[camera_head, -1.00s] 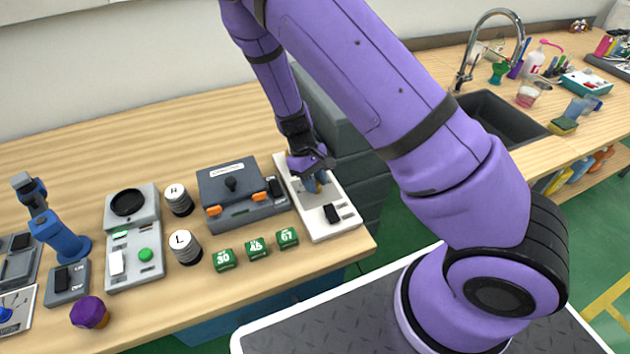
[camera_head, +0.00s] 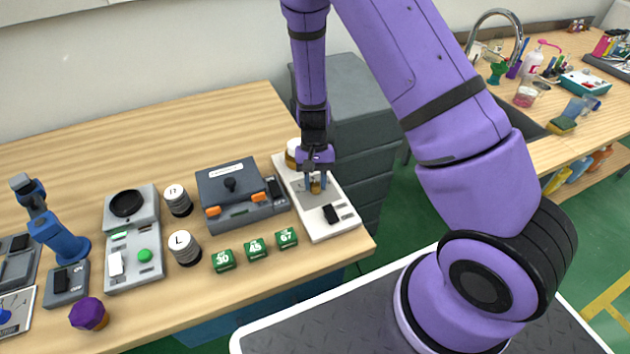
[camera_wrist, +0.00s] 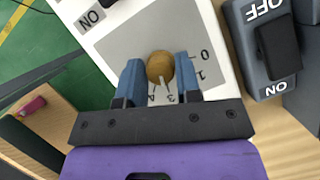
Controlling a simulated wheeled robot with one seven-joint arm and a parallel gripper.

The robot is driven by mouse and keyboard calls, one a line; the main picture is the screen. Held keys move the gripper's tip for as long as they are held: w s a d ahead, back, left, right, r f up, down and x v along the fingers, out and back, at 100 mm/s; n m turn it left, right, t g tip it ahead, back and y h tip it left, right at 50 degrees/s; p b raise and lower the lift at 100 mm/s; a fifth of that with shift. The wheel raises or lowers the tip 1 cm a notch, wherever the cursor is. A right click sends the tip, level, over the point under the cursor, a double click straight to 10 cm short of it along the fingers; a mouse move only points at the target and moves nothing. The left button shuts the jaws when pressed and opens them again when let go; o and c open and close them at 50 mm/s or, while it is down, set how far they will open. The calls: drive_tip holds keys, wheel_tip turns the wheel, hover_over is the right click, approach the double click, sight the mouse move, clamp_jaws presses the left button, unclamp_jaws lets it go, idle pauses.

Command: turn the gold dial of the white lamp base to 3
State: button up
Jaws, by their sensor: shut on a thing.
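The white lamp base (camera_head: 318,229) lies at the right end of the bench, with a black switch (camera_head: 331,214) at its near end. My gripper (camera_head: 316,184) points down over its middle. In the wrist view, the round gold dial (camera_wrist: 159,66) sits between the two blue fingers of my gripper (camera_wrist: 159,74), which are shut on its sides. Printed 0, 1, 3 and 4 show around the dial; the 2 is hidden, apparently by the right finger. A pale pointer mark shows below the dial, towards the 3 and 4; I cannot tell exactly which it meets.
A grey box (camera_head: 230,184) with orange latches and its ON/OFF switch (camera_wrist: 278,50) stand close beside the lamp base. Several green numbered blocks (camera_head: 256,249) lie in front. Grey drawers (camera_head: 360,130) stand behind to the right. The bench edge is near.

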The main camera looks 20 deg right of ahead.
drive_tip(key=shift+m, duration=0.3)
drive_tip(key=o, duration=0.9)
drive_tip(key=shift+c, duration=0.2)
drive_tip(key=v, duration=1)
drive_tip(key=shift+r, duration=0.4)
drive_tip(key=shift+d, duration=0.1)
